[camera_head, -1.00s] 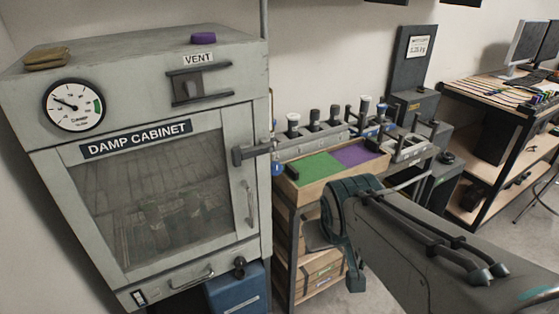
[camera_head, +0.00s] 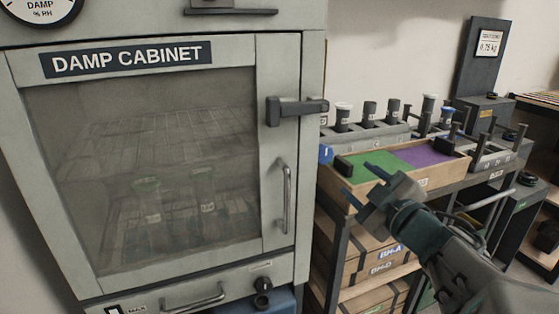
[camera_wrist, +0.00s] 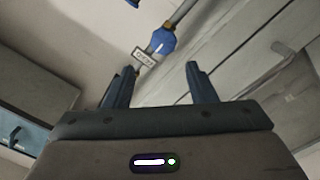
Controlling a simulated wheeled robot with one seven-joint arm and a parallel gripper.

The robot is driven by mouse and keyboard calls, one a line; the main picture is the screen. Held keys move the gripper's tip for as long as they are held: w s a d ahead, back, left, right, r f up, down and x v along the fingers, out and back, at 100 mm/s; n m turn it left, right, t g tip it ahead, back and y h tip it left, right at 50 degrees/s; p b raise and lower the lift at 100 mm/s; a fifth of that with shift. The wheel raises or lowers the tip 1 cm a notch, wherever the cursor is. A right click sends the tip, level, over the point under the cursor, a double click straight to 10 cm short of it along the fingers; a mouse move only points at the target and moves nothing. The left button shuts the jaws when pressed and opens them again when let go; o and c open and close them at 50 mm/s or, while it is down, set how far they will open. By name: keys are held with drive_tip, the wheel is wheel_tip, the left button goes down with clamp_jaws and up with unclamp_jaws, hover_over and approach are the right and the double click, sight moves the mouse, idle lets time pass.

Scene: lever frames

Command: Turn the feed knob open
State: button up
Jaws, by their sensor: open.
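The feed knob (camera_head: 326,154) is a small blue part with a white mark, low beside the right edge of the damp cabinet. In the wrist view the blue knob (camera_wrist: 162,42) sits on a thin pipe, with a small white label (camera_wrist: 143,57) next to it; its lettering is hard to read. My gripper (camera_head: 356,180) is open and empty, right of and slightly below the knob in the head view. In the wrist view the knob shows beyond and between my two fingertips (camera_wrist: 160,70), apart from them.
The grey damp cabinet (camera_head: 300,180) fills the left, with a latch handle (camera_head: 297,108) jutting right above the knob. A wooden tray (camera_head: 425,178) with green and purple areas lies behind my gripper. A rack of black-handled parts (camera_head: 365,139) stands behind it.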

sight(326, 157)
drive_tip(key=shift+y, duration=0.3)
drive_tip(key=b+x, duration=0.1)
drive_tip(key=x, duration=0.3)
drive_tip(key=b+x, duration=0.1)
drive_tip(key=x, duration=0.4)
drive_tip(key=b+x, duration=0.1)
drive_tip(key=x, duration=0.3)
drive_tip(key=shift+w+a+f+b, duration=0.25)
drive_tip(key=shift+w+f+b, duration=0.05)
drive_tip(key=shift+w, duration=0.05)
drive_tip(key=c, duration=0.7)
